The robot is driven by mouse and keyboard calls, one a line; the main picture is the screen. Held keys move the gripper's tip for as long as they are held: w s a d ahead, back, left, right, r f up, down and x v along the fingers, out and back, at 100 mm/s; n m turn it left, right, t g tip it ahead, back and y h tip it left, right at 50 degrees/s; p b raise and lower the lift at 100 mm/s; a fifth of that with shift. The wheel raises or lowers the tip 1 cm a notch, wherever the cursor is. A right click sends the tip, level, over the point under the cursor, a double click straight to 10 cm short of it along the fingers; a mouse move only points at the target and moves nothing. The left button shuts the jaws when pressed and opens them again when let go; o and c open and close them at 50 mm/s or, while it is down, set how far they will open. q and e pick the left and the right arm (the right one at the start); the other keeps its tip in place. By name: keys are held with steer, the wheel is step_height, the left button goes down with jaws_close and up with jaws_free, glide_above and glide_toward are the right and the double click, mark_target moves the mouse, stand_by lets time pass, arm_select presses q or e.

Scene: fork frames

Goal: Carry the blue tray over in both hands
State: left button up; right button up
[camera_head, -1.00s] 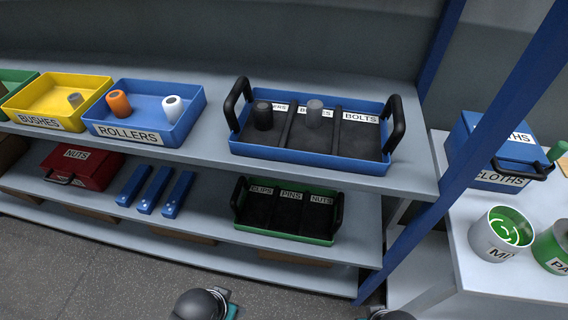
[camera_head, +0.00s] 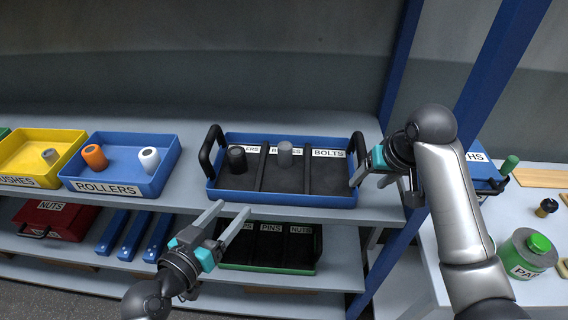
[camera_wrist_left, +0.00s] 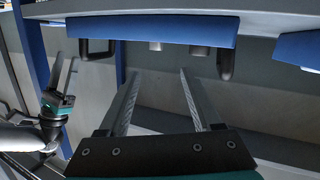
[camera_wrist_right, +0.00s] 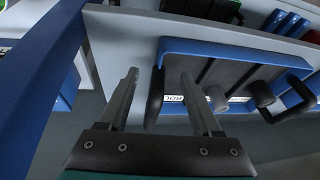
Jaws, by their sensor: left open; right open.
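The blue tray (camera_head: 290,200) sits on the upper shelf, a black handle (camera_head: 210,150) at its left end and another (camera_head: 357,152) at its right. A black cylinder (camera_head: 237,159) stands in its left compartment and a grey one (camera_head: 284,154) in the middle; the right compartment, labelled BOLTS, is empty. My left gripper (camera_head: 233,208) is open and empty, in front of the tray and below its left end. My right gripper (camera_head: 357,176) is open at the right handle. In the right wrist view, that handle (camera_wrist_right: 155,97) appears between its fingers; contact cannot be told.
A blue ROLLERS tray (camera_head: 120,187) and a yellow BUSHES tray stand to the left on the same shelf. A green-edged tray (camera_head: 265,265) is on the lower shelf. A blue post (camera_head: 400,60) rises right of the tray.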

mark_target(207, 145)
arm_select(q)
steer(key=w+a+r+n+t+y, duration=0.1)
steer(key=w+a+n+t+y, duration=0.2)
steer(key=a, duration=0.6)
steer(key=shift+w+r+n+t+y, duration=0.25)
steer(key=shift+w+n+y, duration=0.35)
steer(key=shift+y, duration=0.5)
arm_select(e)
steer(key=w+d+r+m, duration=0.1)
steer(key=w+d+r, duration=0.1)
steer(key=w+r, duration=0.4)
step_height(207, 145, up, 4)
steer(key=shift+f, duration=0.2)
steer(key=shift+w+d, duration=0.1)
steer(key=shift+w, duration=0.05)
arm_select(q)
steer(key=w, duration=1)
steer(key=w+d, duration=0.1)
steer(key=w, duration=0.4)
steer(key=shift+d, duration=0.1)
arm_select(e)
steer(key=x, duration=1.5)
steer(key=shift+w+a, duration=0.25)
steer(key=shift+a, duration=0.05)
arm_select(q)
jaws_close()
arm_select(e)
jaws_close()
arm_select(q)
steer(key=shift+f, duration=0.1)
